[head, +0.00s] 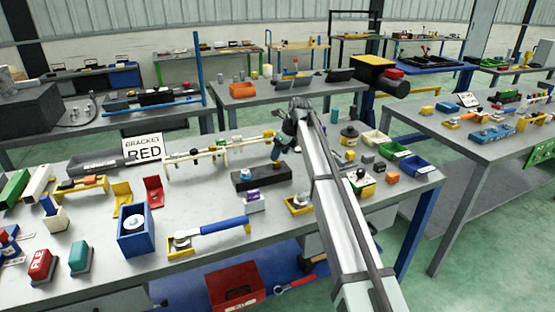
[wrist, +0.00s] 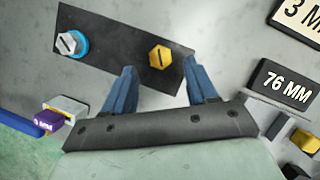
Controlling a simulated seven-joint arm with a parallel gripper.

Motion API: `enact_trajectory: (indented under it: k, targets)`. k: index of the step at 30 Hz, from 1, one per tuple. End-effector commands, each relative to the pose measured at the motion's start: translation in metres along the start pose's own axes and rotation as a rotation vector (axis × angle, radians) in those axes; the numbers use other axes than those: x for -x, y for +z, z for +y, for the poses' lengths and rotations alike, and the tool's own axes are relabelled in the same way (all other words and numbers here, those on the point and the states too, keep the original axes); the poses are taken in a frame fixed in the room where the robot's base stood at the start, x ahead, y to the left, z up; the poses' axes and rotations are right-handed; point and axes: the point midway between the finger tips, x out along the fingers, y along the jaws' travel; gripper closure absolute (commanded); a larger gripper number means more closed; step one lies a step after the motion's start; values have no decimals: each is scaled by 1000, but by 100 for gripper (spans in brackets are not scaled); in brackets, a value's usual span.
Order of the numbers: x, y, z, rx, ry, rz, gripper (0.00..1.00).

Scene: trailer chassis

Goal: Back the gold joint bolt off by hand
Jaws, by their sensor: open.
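The gold joint bolt (wrist: 160,56) has a hex head with a dark slot. It sits near the right end of a black plate (wrist: 115,38), which shows in the head view as a black block (head: 262,180) on the bench. A second bolt, silver with a blue collar (wrist: 70,44), sits near the plate's left end. My gripper (wrist: 160,78) is open and empty, its blue fingers on either side below the gold bolt in the wrist view; I see no contact. In the head view my gripper (head: 279,158) is over the block's right part, and the gold bolt is not clearly visible there.
A purple-topped block (wrist: 48,119) stands near the plate; it also shows in the head view (head: 253,202). A "76 MM" sign (wrist: 286,84) lies to the right. A wooden rail fixture (head: 215,150) stands behind the block. Coloured bins (head: 395,150) are at the right.

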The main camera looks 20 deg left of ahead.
Motion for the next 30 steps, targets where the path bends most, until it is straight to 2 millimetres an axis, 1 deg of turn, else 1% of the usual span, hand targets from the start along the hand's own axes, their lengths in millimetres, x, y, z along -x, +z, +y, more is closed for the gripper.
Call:
enact_trajectory:
  k: [1, 3, 6, 9, 13, 21, 23, 30]
  targets:
    - [-8, 0, 0, 0, 1, 1, 43]
    - [-17, 0, 0, 0, 0, 0, 43]
    - [-28, 0, 0, 1, 0, 1, 43]
    - [-34, 0, 0, 1, 0, 0, 43]
    - [-39, 0, 0, 1, -1, 0, 43]
    - [-39, 0, 0, 1, -1, 0, 43]
    - [-39, 0, 0, 1, -1, 0, 47]
    - [-39, 0, 0, 1, -1, 0, 70]
